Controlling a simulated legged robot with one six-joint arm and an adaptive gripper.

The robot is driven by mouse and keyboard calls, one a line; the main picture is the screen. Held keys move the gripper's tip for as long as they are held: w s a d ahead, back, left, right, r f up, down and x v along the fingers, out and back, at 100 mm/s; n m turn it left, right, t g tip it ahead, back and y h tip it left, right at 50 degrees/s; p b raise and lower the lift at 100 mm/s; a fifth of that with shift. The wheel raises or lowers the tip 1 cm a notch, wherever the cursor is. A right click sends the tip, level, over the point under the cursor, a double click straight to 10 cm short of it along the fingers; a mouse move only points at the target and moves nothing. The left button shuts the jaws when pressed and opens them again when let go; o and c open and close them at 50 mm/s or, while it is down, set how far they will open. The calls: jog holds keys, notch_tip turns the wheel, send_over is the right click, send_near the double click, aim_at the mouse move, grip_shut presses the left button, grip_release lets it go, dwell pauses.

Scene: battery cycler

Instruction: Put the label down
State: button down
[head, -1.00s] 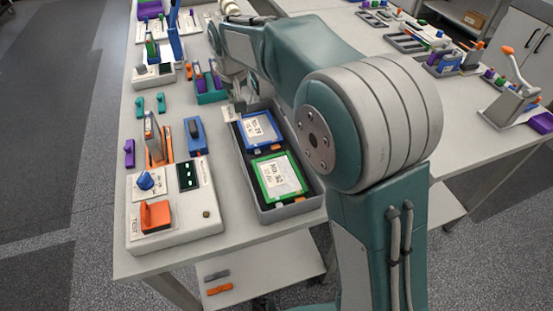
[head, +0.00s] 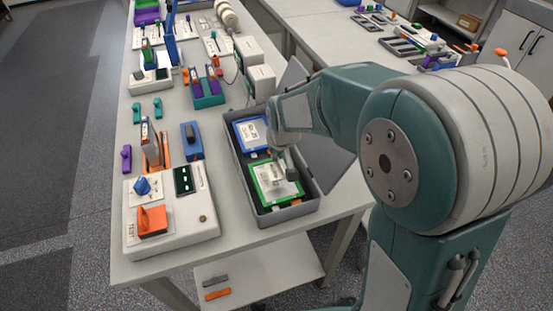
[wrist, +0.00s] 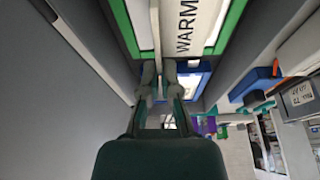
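A white label (wrist: 190,25) with the printed letters WARM shows in the wrist view, just beyond my fingertips. My gripper (wrist: 160,85) has its fingers close together and appears shut on the label's near end. In the head view my gripper (head: 281,160) points down over the grey bin, above the green-framed item (head: 255,195). The label (head: 270,177) appears as a pale, blurred patch over that item's face. Whether it touches the face is unclear. The fingertips are partly hidden by the wrist.
The grey bin (head: 289,212) also holds a blue-framed item (head: 241,139) at its far end. A white tester (head: 205,228) with an orange knob stands to its left. A teal holder (head: 209,101) stands behind the bin. Its walls rise close around my gripper.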

notch_tip(320, 180, down, 2)
jog(key=shift+f, duration=0.2)
jog(key=c, duration=0.8)
grip_release()
jog(key=shift+a, duration=0.1)
